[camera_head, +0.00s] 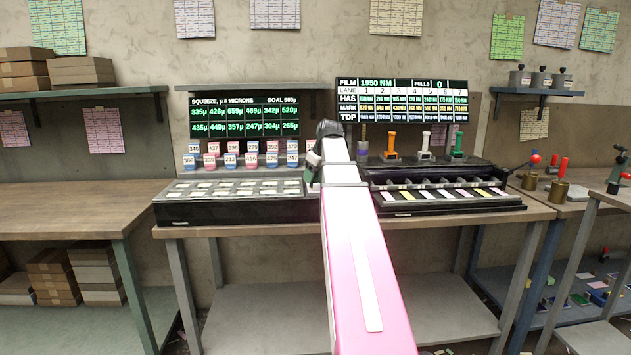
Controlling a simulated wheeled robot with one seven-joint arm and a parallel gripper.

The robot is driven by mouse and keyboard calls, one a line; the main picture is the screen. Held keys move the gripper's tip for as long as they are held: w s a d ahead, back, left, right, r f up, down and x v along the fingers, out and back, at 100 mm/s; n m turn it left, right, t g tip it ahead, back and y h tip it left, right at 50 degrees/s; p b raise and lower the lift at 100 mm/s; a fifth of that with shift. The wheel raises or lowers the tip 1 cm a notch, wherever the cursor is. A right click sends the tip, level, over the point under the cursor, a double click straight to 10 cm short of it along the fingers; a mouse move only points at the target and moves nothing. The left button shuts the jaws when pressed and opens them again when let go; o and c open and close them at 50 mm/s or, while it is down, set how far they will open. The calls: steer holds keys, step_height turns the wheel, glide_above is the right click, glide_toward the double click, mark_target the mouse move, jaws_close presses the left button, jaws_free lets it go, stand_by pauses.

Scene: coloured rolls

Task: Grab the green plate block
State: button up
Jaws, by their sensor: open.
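A block with an upright green handle (458,143) stands on the dark ledge under the right display, at the right end of a row of handled blocks. It is the green one I can make out there; its base is small and its details are hard to tell. My pink and white arm reaches up the middle of the view. My gripper (313,174) shows only in part, left of the arm's far end, over the gap between the two consoles. It is open, well to the left of the green-handled block and apart from it. The arm hides part of it.
Orange (391,146) and white (425,145) handled blocks stand left of the green one. A slotted tray (440,206) lies in front. The left console (230,214) carries blue and red numbered pieces. Brass pieces and levers (557,190) stand on the right bench.

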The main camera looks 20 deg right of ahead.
steer(key=shift+f, duration=0.1)
jaws_close()
